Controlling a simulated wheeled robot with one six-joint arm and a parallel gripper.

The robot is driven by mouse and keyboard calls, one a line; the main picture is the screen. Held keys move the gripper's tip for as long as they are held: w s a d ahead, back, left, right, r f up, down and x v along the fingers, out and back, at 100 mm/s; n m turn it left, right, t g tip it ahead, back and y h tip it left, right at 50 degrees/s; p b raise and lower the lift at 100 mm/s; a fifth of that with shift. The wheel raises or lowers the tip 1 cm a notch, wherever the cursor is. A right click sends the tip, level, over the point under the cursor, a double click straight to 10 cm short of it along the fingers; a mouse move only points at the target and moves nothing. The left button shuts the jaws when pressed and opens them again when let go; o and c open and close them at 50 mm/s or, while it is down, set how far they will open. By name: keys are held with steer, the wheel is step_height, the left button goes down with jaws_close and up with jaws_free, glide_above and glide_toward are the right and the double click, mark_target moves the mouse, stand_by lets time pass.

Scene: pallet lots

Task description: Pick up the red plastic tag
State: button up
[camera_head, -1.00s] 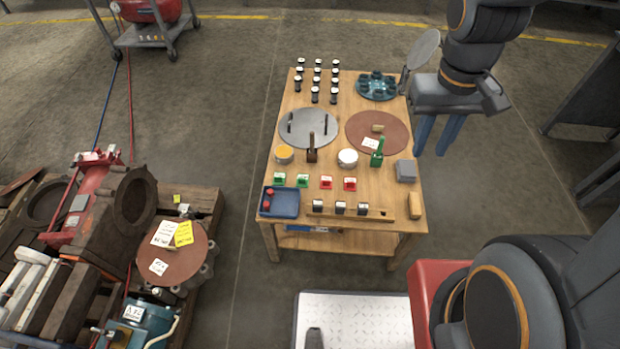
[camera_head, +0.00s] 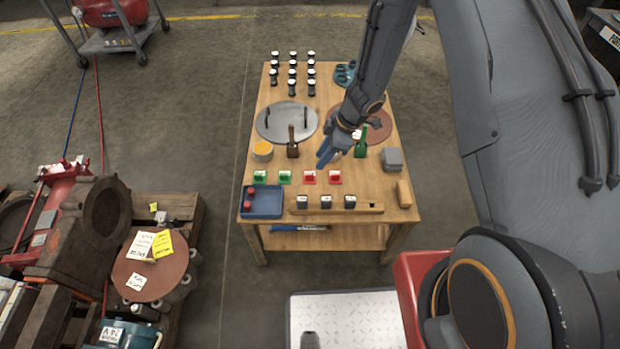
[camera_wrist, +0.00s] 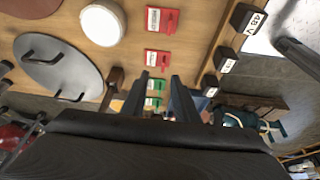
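Two red plastic tags with white labels stand on the wooden table, the left red tag (camera_head: 309,177) and the right red tag (camera_head: 335,177). They also show in the wrist view, one at the top (camera_wrist: 162,20) and one just beyond the fingertips (camera_wrist: 157,58). My gripper (camera_head: 325,155) is above the table, behind the red tags in the head view, and apart from them. In the wrist view its two fingers (camera_wrist: 160,76) stand apart with nothing held between them. Two green tags, a left one (camera_head: 260,176) and a right one (camera_head: 285,177), stand in the same row.
A dark upright handle (camera_head: 292,142) and a yellow-topped tin (camera_head: 262,150) stand behind. A white round tub (camera_wrist: 102,24) is near the gripper. A grey block (camera_head: 392,159) stands right.

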mark_target(311, 175)
steer(key=f, duration=0.1)
steer(key=a+f, duration=0.1)
steer(key=shift+s+f+g, duration=0.3)
steer(key=shift+f, duration=0.05)
steer(key=x, duration=0.5)
steer(key=shift+w+a+f, duration=0.15)
steer(key=shift+f, duration=0.25)
jaws_close()
